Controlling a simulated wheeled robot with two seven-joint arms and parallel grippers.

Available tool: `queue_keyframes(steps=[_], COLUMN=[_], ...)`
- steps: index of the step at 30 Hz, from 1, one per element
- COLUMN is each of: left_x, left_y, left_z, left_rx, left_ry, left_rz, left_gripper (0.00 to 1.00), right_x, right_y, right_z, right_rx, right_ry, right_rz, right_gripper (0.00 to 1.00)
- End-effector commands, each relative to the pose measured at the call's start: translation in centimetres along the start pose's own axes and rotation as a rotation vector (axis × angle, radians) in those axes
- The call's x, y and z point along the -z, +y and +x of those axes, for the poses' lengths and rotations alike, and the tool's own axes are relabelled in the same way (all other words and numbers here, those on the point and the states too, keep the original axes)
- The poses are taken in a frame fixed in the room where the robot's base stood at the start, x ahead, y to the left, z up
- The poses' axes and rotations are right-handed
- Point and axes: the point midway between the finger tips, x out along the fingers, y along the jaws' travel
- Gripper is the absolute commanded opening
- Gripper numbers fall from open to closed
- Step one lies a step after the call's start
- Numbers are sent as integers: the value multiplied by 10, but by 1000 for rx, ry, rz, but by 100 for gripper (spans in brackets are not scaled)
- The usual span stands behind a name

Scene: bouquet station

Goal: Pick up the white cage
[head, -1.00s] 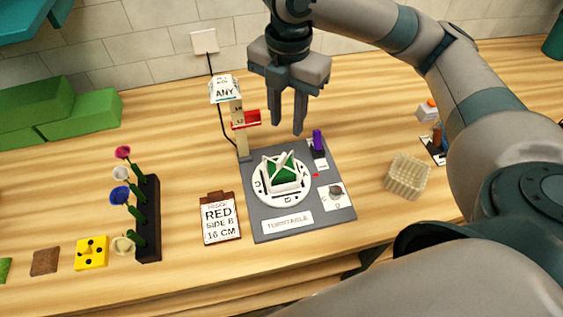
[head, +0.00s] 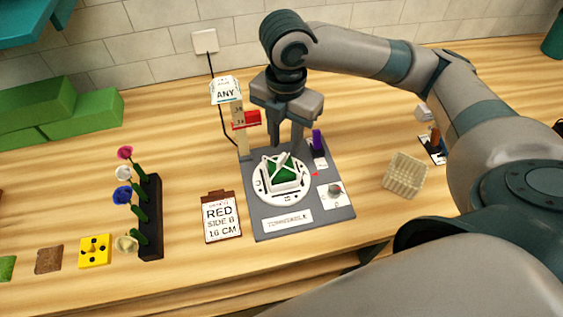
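The white cage (head: 293,184) is an open frame of white bars around a green block (head: 281,174). It sits on the round white turntable disc (head: 262,191) of a dark grey base (head: 335,207). My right gripper (head: 285,147) points down, just above and behind the cage as seen in the head view. Its two fingers are apart with nothing between them. I cannot tell how much height separates the fingertips from the cage. My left gripper is not in view.
A post with a red marker (head: 246,120) and an "ANY" sign (head: 227,92) stands left of the gripper. A purple peg (head: 317,140) is close on its right.

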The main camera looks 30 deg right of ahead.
Motion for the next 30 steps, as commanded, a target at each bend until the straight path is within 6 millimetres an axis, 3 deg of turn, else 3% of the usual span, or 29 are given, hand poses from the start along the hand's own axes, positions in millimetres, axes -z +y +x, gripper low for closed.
queue_keyframes(steps=[6, 12, 27, 30], left_x=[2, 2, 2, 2], left_y=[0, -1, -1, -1], left_z=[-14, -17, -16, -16], left_rx=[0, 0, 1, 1], left_ry=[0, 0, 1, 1], left_rz=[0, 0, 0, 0], left_gripper=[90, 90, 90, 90], right_x=[11, 10, 10, 10], right_y=[2, 2, 3, 3], right_z=[22, 42, 44, 44], right_rx=[4, 2, 1, 1], right_ry=[3, 1, 0, 0], right_rz=[-1, 0, -1, -1], right_gripper=[30, 30, 30, 8])
